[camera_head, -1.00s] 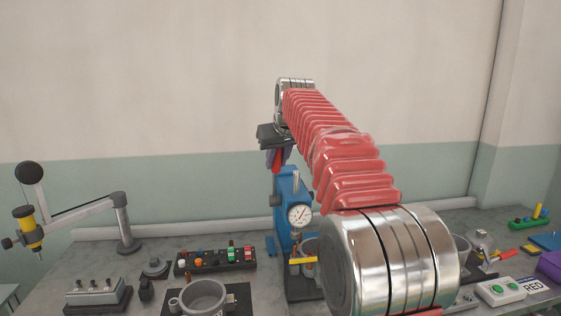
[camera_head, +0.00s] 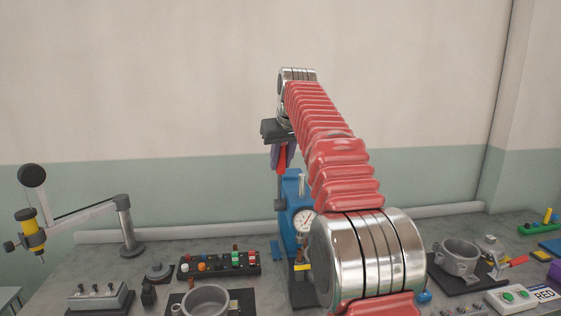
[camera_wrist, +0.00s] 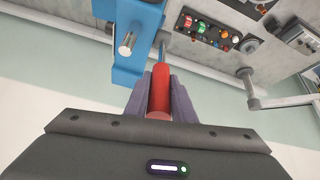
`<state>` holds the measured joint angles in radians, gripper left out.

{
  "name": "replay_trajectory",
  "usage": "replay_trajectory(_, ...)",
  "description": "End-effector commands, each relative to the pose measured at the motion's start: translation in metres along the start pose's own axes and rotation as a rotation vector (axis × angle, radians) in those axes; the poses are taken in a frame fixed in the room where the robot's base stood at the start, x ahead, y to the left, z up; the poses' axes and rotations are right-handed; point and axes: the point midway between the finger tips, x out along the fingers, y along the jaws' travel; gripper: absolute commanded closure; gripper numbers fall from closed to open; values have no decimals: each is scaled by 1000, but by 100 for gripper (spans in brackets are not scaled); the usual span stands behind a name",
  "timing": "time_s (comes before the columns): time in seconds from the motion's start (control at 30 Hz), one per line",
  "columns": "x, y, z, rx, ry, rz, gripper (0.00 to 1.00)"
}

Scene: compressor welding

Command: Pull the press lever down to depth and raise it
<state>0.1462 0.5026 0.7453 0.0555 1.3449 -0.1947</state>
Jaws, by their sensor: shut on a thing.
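The blue arbor press (camera_head: 291,200) stands on the bench, partly hidden behind my arm. It also shows in the wrist view as a blue body (camera_wrist: 136,65) with a metal cylinder end. The press lever has a red handle (camera_wrist: 160,88) on a thin rod; the handle also shows in the head view (camera_head: 283,159). My gripper (camera_head: 281,158) is high beside the press top, its purple-grey fingers on both sides of the handle. In the wrist view my gripper (camera_wrist: 160,92) is shut on the handle. The press's lower part is mostly hidden.
A dial gauge (camera_head: 304,222) is at the press front. A row of coloured buttons (camera_head: 218,263), a ring-shaped housing (camera_head: 205,300) and a jointed arm stand (camera_head: 125,225) are to the left. Another housing (camera_head: 458,257) and a green-button box (camera_head: 515,297) are to the right.

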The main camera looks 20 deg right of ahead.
Motion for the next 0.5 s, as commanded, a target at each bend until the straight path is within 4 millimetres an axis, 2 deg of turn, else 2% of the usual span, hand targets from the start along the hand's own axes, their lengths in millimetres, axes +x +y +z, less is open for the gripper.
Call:
replay_trajectory(0.03, -2, -1, -5, 1, 17, -3, 77)
replay_trajectory(0.3, -2, 2, -3, 5, 11, 0, 59)
replay_trajectory(0.5, -2, 3, -2, 6, 9, 1, 59)
